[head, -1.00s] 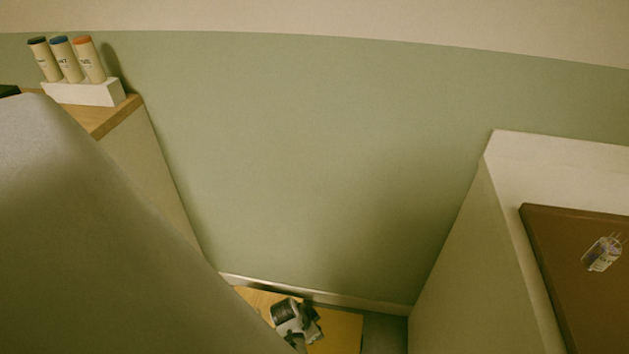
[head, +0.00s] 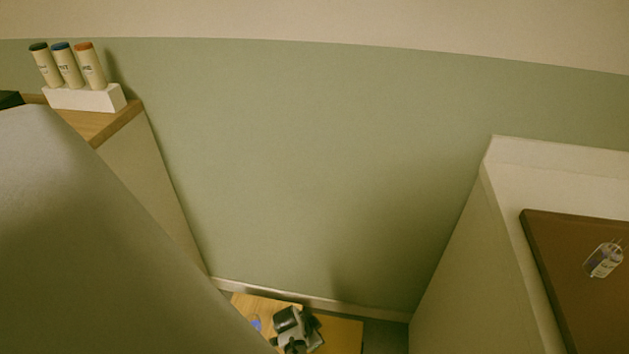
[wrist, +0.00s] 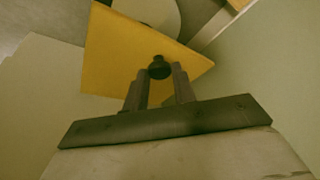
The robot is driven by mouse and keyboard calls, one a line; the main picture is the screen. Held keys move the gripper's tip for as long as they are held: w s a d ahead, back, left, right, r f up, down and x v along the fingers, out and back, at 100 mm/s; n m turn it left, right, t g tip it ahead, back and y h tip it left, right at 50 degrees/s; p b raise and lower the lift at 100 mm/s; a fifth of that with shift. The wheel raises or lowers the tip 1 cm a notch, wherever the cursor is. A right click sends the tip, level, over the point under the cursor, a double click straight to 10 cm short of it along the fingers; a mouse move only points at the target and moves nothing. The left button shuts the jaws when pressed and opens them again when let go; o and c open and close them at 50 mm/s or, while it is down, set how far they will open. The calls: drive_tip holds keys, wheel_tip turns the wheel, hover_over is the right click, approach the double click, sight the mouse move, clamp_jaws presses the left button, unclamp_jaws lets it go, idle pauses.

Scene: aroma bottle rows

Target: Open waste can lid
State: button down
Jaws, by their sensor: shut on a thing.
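The yellow waste can lid (wrist: 112,55) fills the upper middle of the wrist view, with a dark round knob (wrist: 159,66) on it. My gripper (wrist: 160,73) has one finger on each side of the knob and is shut on it. In the head view my gripper (head: 292,328) is low in the gap between two cabinets, beside a yellow panel (head: 342,336).
A left cabinet (head: 142,165) carries a white rack (head: 85,98) with three capped bottles. A right cabinet (head: 465,235) has a brown board (head: 560,265) with a small bottle (head: 603,261). A green wall (head: 310,150) closes the back. The gap is narrow.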

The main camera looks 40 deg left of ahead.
drive_tip(key=shift+w+d+r+y+p, duration=0.1)
drive_tip(key=shift+r+y+p, duration=0.05)
drive_tip(key=shift+r+p, duration=0.3)
drive_tip(key=shift+w+d+r+y+p, duration=0.1)
drive_tip(key=shift+r+y+p, duration=0.05)
drive_tip(key=shift+r+p, duration=0.2)
drive_tip(key=w+d+r+m+g+y+p, duration=0.2)
drive_tip(key=w+d+r+g+y+p, duration=0.4)
drive_tip(key=d+r+y, duration=0.2)
drive_tip(key=shift+w+d+r+y, duration=0.25)
drive_tip(key=shift+d+r+y, duration=0.15)
drive_tip(key=shift+d+y, duration=1)
